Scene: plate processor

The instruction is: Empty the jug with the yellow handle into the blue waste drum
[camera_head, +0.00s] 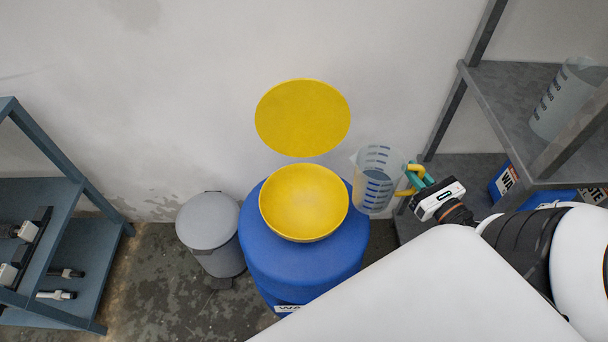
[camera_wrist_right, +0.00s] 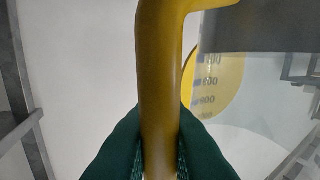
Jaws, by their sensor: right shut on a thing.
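The jug (camera_head: 376,180) is clear with blue markings and a yellow handle. My right gripper (camera_head: 415,180) is shut on the handle, and in the right wrist view the green fingers (camera_wrist_right: 160,150) press on both sides of the yellow handle (camera_wrist_right: 160,80). The jug is upright, beside the right edge of the yellow funnel. The blue waste drum (camera_head: 270,262) stands below with the yellow funnel bowl (camera_head: 303,205) on its top. A round yellow lid (camera_head: 302,118) shows behind the funnel. Whether the jug holds liquid is hard to tell. My left gripper is not in view.
A grey pedal bin (camera_head: 208,222) stands left of the drum. A dark shelf rack (camera_head: 510,100) at the right holds another clear jug (camera_head: 566,98), with a blue labelled box (camera_head: 508,180) lower down. A blue-grey rack (camera_head: 60,190) with tools is at the far left.

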